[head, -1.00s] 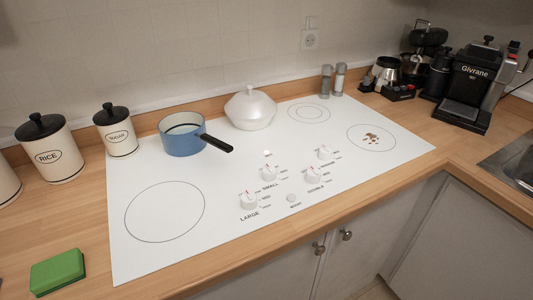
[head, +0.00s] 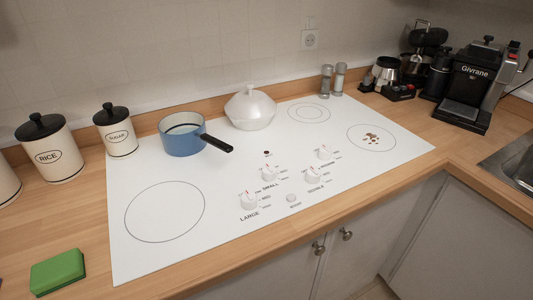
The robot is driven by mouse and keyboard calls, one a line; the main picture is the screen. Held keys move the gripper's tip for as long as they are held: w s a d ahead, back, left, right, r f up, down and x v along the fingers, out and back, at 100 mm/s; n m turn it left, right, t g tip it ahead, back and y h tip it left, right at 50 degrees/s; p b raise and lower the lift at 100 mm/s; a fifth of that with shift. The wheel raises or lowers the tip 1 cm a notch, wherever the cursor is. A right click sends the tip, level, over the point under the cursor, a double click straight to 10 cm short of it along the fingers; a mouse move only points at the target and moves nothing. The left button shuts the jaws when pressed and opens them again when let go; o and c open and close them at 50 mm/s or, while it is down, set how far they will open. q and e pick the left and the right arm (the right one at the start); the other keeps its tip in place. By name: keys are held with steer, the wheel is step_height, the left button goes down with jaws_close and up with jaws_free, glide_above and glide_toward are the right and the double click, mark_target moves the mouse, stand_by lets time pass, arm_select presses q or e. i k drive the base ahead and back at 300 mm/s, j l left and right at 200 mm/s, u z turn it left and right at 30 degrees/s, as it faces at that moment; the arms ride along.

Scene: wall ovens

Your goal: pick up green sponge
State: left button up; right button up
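The green sponge (head: 58,272) lies flat on the wooden counter at the lower left of the head view, just left of the white cooktop's front left corner. Nothing covers it. Neither of my grippers shows in the head view.
The white cooktop (head: 235,205) holds a blue saucepan (head: 182,139), a lidded white pot (head: 250,110) and brown crumbs (head: 371,138). Rice (head: 50,150) and sugar (head: 117,134) canisters stand behind the sponge. A coffee machine (head: 467,88) and sink (head: 510,170) are at right. Counter around the sponge is clear.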

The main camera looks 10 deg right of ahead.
mark_target(57, 272)
steer(key=u, duration=1.35)
steer(key=z, duration=1.9)
steer(key=u, duration=1.9)
steer(key=k+j+z, duration=0.1)
steer(key=z, duration=0.2)
